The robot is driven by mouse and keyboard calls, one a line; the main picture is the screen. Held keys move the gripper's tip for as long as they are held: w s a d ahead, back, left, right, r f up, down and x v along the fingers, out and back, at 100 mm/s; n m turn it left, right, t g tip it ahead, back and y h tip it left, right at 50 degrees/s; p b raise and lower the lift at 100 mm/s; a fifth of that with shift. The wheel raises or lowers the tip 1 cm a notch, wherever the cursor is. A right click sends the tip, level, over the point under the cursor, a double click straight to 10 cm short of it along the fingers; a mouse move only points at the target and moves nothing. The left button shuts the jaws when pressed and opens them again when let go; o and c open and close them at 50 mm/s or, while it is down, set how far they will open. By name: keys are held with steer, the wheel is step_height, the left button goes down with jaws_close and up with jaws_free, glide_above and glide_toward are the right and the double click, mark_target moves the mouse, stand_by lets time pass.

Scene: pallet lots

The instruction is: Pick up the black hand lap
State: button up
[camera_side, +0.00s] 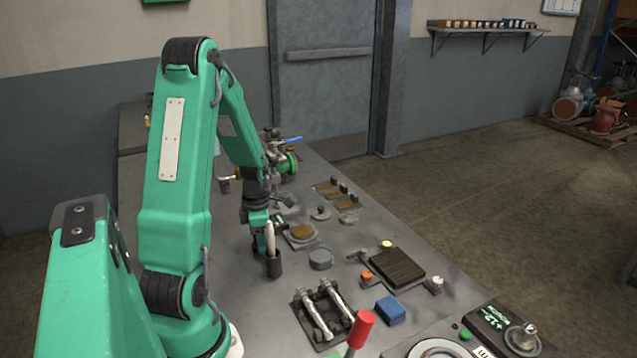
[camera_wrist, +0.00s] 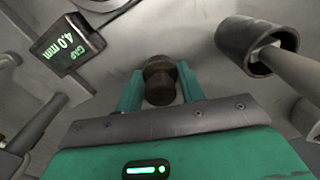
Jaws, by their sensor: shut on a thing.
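My gripper (camera_wrist: 160,93) is shut on a dark, rounded knob, which I take to be the handle of the black hand lap (camera_wrist: 159,80). The green fingers stand on either side of the knob in the wrist view. The part of the lap below the knob is hidden, so I cannot tell whether it touches the bench. In the side view my gripper (camera_side: 258,218) points down low over the bench, and the lap cannot be made out there.
A dark cup (camera_wrist: 243,44) with a pale handle in it stands close by, also seen in the side view (camera_side: 273,264). A gap display reading 4.0 mm (camera_wrist: 66,46) is on the other side. A grey disc (camera_side: 321,258) and a blue block (camera_side: 390,311) lie on the bench.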

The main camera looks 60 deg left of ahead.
steer(key=shift+r, duration=4.55)
steer(key=o, duration=0.3)
steer(key=shift+w+d, duration=0.25)
steer(key=shift+w, duration=0.1)
steer(key=shift+w+d+f+m, duration=0.15)
steer(key=shift+w+d+m, duration=2.1)
steer(key=shift+w+d, duration=0.6)
steer(key=shift+w+d+f+m, duration=0.1)
steer(key=shift+w+d+m, duration=2.15)
steer(key=shift+w+d, duration=0.55)
